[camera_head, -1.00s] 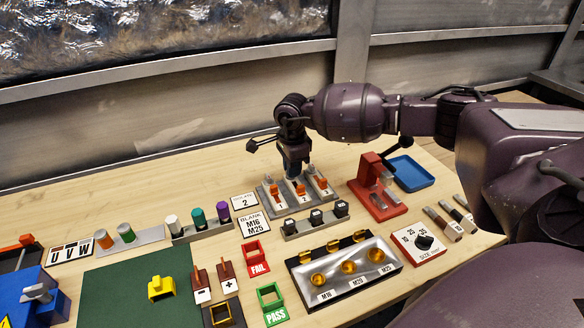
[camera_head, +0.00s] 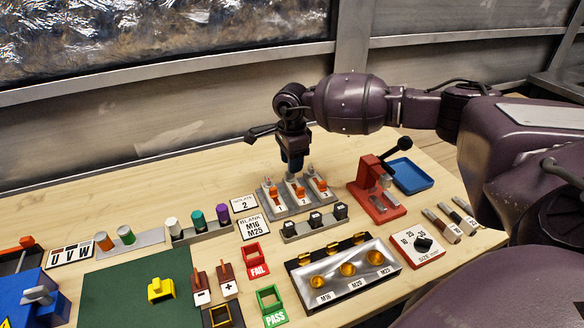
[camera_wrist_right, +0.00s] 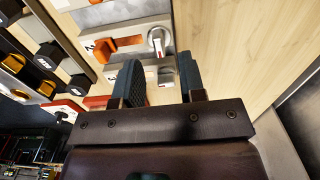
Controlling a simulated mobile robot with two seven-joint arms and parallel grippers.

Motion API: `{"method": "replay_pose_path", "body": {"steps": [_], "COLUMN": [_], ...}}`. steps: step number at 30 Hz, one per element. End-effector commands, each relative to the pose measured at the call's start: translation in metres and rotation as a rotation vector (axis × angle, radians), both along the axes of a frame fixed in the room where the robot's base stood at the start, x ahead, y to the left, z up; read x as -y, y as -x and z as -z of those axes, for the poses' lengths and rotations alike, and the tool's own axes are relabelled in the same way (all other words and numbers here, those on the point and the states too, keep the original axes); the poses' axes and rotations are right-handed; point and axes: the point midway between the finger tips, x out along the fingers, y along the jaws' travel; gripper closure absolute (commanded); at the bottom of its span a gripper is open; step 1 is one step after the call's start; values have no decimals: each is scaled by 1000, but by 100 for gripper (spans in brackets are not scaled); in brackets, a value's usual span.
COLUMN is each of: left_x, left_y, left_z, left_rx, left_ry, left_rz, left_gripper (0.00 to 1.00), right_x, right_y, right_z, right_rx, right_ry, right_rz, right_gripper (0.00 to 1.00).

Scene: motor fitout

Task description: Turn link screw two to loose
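Three grey link units with numbered orange levers stand in a row mid-bench. Link unit two (camera_head: 298,192) is the middle one; its link screw two (camera_head: 292,178) is at the back end, below my right gripper (camera_head: 292,168). In the right wrist view, link screw two (camera_wrist_right: 158,41) is a round grey knob with a white and red pointer beside the orange lever marked 2 (camera_wrist_right: 120,45). My right gripper (camera_wrist_right: 160,82) is open and empty, its dark fingers apart. A neighbouring screw (camera_wrist_right: 166,76) shows between them. My left gripper is not in view.
A red press (camera_head: 377,190) with a black-knobbed lever and a blue tray (camera_head: 410,175) stand right of the links. Black-topped blocks (camera_head: 315,220) sit in front. A card marked 2 (camera_head: 244,203) lies left. Bench behind the links is clear.

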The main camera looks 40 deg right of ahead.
Motion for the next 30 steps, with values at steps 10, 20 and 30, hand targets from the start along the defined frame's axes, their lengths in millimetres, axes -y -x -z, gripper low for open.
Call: {"method": "replay_pose_path", "body": {"steps": [10, 20, 30], "left_x": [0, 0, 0], "left_y": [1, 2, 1], "left_z": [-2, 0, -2], "left_rx": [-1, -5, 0], "left_ry": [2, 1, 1], "left_rz": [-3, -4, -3], "left_gripper": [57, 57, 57], "right_x": [0, 0, 0], "right_y": [-1, 0, 0], "right_z": [-61, -77, -77], "right_rx": [5, 2, 1], "right_ry": [0, -1, -1], "right_rz": [0, 0, 0], "right_gripper": [63, 63, 63]}}
